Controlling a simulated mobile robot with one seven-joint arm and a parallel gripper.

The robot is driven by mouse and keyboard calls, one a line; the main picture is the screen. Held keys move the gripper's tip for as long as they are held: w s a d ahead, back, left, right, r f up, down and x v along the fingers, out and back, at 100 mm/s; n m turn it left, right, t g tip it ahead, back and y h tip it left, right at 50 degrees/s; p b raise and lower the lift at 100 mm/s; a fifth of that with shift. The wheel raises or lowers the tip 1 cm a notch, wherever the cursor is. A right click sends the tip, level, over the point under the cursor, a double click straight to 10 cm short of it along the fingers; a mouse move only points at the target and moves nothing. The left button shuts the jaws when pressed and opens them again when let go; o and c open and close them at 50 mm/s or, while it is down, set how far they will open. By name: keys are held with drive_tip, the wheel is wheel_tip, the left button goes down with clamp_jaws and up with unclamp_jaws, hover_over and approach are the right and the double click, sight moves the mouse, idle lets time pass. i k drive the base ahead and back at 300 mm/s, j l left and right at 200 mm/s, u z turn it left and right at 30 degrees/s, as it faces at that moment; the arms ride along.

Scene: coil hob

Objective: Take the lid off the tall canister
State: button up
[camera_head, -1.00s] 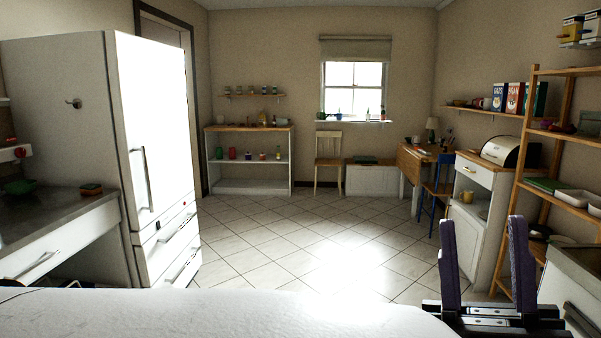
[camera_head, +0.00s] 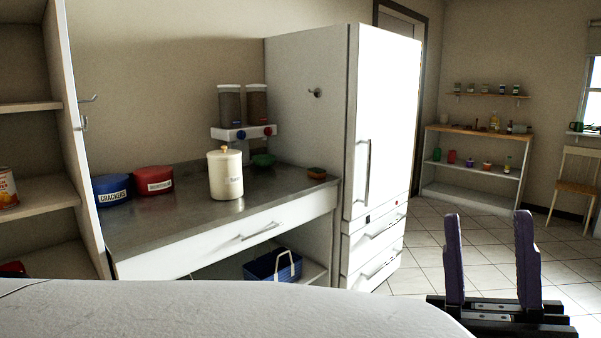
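My gripper (camera_head: 491,228) is at the lower right, with two purple fingers pointing up and spread wide apart. Nothing is between them. It is well away from the canister, in front of the floor area right of the fridge.
On the counter (camera_head: 180,225) are a blue tin (camera_head: 112,190), a red tin (camera_head: 153,180), a green bowl (camera_head: 263,160) and a sponge (camera_head: 316,173). A two-tube dispenser (camera_head: 243,132) hangs behind. The fridge (camera_head: 385,120) borders the right; shelves (camera_head: 30,107) border the left.

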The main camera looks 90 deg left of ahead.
sight(223, 154)
drive_tip(key=u, duration=3.45)
drive_tip(key=i+l+u, duration=0.4)
drive_tip(key=l, duration=0.15)
drive_tip(key=l+u, duration=0.25)
drive_tip(key=i+l, duration=0.15)
drive_tip(key=l, duration=0.35)
drive_tip(key=i+l+u, duration=0.15)
drive_tip(key=l, duration=0.9)
drive_tip(key=i+l+u, duration=0.1)
drive_tip(key=l, duration=0.45)
drive_tip(key=i, duration=0.05)
